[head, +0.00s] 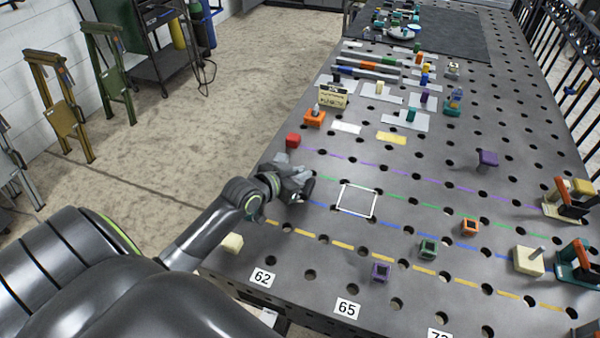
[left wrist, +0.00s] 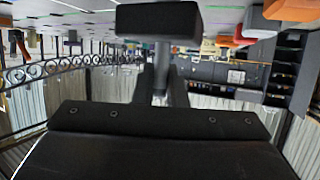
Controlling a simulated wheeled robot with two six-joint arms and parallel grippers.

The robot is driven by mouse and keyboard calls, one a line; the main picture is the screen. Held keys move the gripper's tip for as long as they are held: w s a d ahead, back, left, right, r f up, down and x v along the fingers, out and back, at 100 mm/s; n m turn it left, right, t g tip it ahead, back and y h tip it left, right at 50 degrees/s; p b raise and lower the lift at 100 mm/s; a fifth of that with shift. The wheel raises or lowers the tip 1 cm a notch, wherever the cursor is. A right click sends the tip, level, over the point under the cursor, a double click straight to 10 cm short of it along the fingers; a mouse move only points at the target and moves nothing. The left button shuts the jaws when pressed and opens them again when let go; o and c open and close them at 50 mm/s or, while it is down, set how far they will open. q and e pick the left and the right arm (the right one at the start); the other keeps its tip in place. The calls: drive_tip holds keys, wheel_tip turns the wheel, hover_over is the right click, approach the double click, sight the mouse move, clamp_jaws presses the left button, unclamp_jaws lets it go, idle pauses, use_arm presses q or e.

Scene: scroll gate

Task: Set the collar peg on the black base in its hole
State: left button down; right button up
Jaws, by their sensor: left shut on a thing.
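My left gripper (head: 297,185) is low over the left edge of the perforated table (head: 320,245), left of a white square outline. In the left wrist view my left gripper (left wrist: 162,92) is shut on a grey metal shaft. A black block (left wrist: 158,20) sits at the shaft's far end; this looks like the collar peg (left wrist: 160,68) with its black base. In the head view the held piece is hard to tell from the gripper. Which hole is meant cannot be told. My right gripper is not in view.
A red cube (head: 293,140) and an orange block with a peg (head: 315,118) stand beyond my gripper. A cream block (head: 232,243) is near the left edge. The white outline (head: 357,201) is empty.

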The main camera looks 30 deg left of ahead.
use_arm(q)
drive_tip(key=shift+f, duration=0.25)
idle(0.3)
drive_tip(key=shift+f+b, duration=1.2)
drive_tip(key=shift+f, duration=0.3)
drive_tip(key=c, duration=1.4)
unclamp_jaws()
drive_tip(key=shift+s, duration=0.1)
drive_tip(key=shift+p+v, duration=0.75)
drive_tip(key=shift+v, duration=7.9)
drive_tip(key=shift+s+f, duration=0.1)
